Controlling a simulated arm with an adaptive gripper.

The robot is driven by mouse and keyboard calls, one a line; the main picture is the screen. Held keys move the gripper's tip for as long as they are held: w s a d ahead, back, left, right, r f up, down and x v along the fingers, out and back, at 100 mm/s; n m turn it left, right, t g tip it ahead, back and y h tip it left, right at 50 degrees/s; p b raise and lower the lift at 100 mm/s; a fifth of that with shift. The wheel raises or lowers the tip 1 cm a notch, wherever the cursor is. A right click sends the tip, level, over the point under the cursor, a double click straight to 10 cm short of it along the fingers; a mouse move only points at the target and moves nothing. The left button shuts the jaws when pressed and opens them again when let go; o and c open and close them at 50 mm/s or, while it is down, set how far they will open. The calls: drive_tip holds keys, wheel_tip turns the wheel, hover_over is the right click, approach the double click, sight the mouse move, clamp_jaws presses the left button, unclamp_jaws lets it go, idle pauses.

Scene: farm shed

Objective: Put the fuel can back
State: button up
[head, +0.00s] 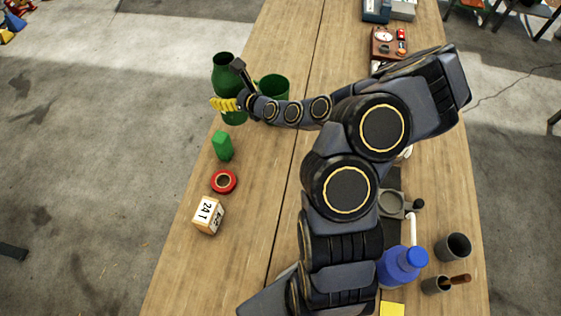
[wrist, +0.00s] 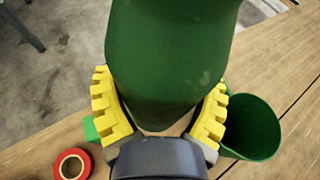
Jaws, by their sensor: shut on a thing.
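A tall dark green can (head: 227,72) with a narrow neck is at the table's left edge in the head view, likely the fuel can. My gripper (head: 226,104) is shut on its lower body. In the wrist view, the yellow fingers (wrist: 160,85) lie on both sides of the green can (wrist: 165,55). I cannot tell whether its base touches the table.
A small green block (head: 222,147), red tape roll (head: 223,181) and white-and-tan block (head: 208,215) line the left side of the table (head: 265,175). A blue bottle (head: 400,268) and grey cups (head: 455,247) stand at right.

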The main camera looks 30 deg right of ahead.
sight(234, 77)
wheel_tip(234, 77, up, 6)
drive_tip(key=shift+f, duration=0.25)
drive_tip(key=d+r, duration=0.1)
drive_tip(key=d, duration=0.2)
drive_tip(key=shift+r, duration=0.4)
drive_tip(key=s+a+f+n+g+y, duration=0.15)
drive_tip(key=s+n+g+y, duration=0.6)
drive_tip(key=s, duration=1.15)
drive_tip(key=shift+n+t+y, duration=0.45)
drive_tip(key=shift+n+y, duration=0.3)
drive_tip(key=shift+n, duration=0.2)
drive_tip(key=shift+w+d+f, duration=0.1)
drive_tip(key=shift+f, duration=3.3)
drive_tip(key=shift+w+d+f, duration=0.1)
drive_tip(key=shift+f, duration=3.25)
drive_tip(key=shift+f, duration=0.1)
